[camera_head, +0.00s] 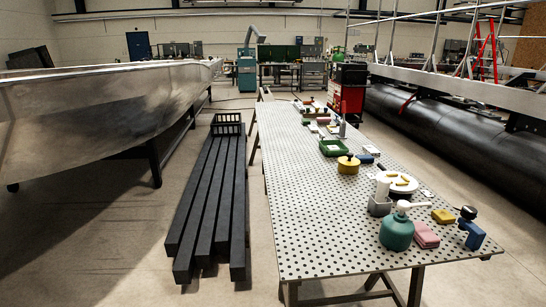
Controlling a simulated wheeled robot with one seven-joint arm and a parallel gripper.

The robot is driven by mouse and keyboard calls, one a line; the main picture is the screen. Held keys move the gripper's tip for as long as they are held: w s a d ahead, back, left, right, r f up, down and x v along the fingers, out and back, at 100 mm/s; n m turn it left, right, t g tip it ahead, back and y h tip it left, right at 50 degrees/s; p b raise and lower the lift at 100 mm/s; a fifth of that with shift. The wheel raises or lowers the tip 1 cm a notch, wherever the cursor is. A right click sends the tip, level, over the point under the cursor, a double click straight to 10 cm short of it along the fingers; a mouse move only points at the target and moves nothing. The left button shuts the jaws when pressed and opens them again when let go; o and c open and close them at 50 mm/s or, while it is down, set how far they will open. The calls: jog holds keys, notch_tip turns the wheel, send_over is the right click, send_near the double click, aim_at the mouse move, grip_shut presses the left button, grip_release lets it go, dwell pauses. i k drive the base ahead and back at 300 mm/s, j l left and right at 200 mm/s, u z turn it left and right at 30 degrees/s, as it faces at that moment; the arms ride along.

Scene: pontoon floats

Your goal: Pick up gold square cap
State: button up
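A flat gold-yellow squarish piece (443,216) lies near the front right of the perforated metal table (310,215). It looks like the gold square cap, but it is too small to be sure. It lies between a pink block (425,235) and a blue item with a dark round top (471,232). Nothing covers it. My gripper is not in view.
The table's left side is clear. Dark beams (212,200) lie left of the table.

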aim_at(442, 216)
jog(key=z, duration=0.55)
jog(key=i+l+z, duration=0.2)
jog(key=z, duration=0.2)
jog(key=i+l+z, duration=0.1)
jog(key=i+z, duration=0.65)
jog(key=i+l+z, duration=0.1)
jog(key=i+z, duration=0.2)
jog(key=i, duration=0.7)
jog(key=i+j+z, duration=0.1)
jog(key=i+z, duration=0.2)
jog(key=i, duration=0.7)
jog(key=i+j+u, duration=0.1)
jog(key=i+u, duration=0.3)
jog(key=i, duration=0.2)
jog(key=i+l+u, duration=0.1)
jog(key=i+u, duration=0.25)
jog(key=i, duration=0.2)
jog(key=i+l+u, duration=0.25)
jog(key=i+u, duration=0.15)
jog(key=i, duration=0.2)
jog(key=i+u, duration=0.1)
jog(key=u, duration=1.95)
jog(key=j+u, duration=0.1)
jog(key=u, duration=0.7)
jog(key=i+j+u, duration=0.1)
jog(key=u, duration=0.65)
jog(key=i+j, duration=0.15)
jog(key=i, duration=0.15)
